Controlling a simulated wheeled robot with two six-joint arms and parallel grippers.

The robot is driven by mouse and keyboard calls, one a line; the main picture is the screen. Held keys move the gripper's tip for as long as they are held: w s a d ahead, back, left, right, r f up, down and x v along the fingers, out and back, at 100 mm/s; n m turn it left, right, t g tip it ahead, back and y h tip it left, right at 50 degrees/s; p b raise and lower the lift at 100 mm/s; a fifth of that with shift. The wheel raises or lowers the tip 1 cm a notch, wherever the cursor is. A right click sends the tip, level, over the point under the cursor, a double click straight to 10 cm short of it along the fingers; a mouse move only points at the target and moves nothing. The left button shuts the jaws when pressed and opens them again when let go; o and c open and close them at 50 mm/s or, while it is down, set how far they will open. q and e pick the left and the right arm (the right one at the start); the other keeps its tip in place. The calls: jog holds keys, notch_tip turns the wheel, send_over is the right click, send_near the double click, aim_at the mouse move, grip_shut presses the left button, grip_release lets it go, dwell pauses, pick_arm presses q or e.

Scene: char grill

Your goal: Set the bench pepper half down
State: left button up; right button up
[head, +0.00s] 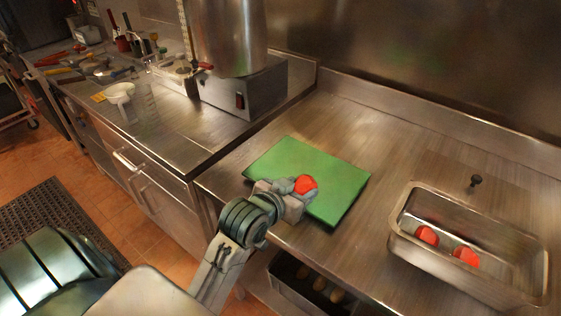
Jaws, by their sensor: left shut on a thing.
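A red pepper half (306,184) is in the jaws of my left gripper (298,188), over the middle of the green cutting board (335,178). My left gripper is shut on it. I cannot tell whether the pepper half touches the board or is a little above it. Two more red pepper pieces, one at the left (427,235) and one at the right (466,256), lie in the steel pan (520,291) at the right. My right gripper is not in view.
A steel cooker with a large pot (228,35) stands on the left counter. Several utensils lie farther left, with a white cup (119,93) nearer. The board's far and right parts are clear. A dark knob (475,181) is behind the pan.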

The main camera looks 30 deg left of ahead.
pick_arm(q)
jog(key=p, duration=0.4)
send_over(274, 166)
jog(key=s+d, duration=0.1)
jog(key=shift+d+f, duration=0.2)
jog(key=shift+f, duration=0.5)
jog(key=shift+w+a+f+p, duration=0.25)
jog(key=shift+a+f+p, duration=0.05)
jog(key=shift+f+p, duration=0.2)
jog(key=shift+w+a+f+p, duration=0.2)
jog(key=shift+a+f+p, duration=0.1)
jog(key=shift+f+p, duration=0.55)
jog(key=shift+f, duration=0.25)
jog(key=shift+f, duration=0.15)
jog(key=o, duration=1)
jog(key=shift+c, duration=0.2)
jog(key=shift+f, duration=0.1)
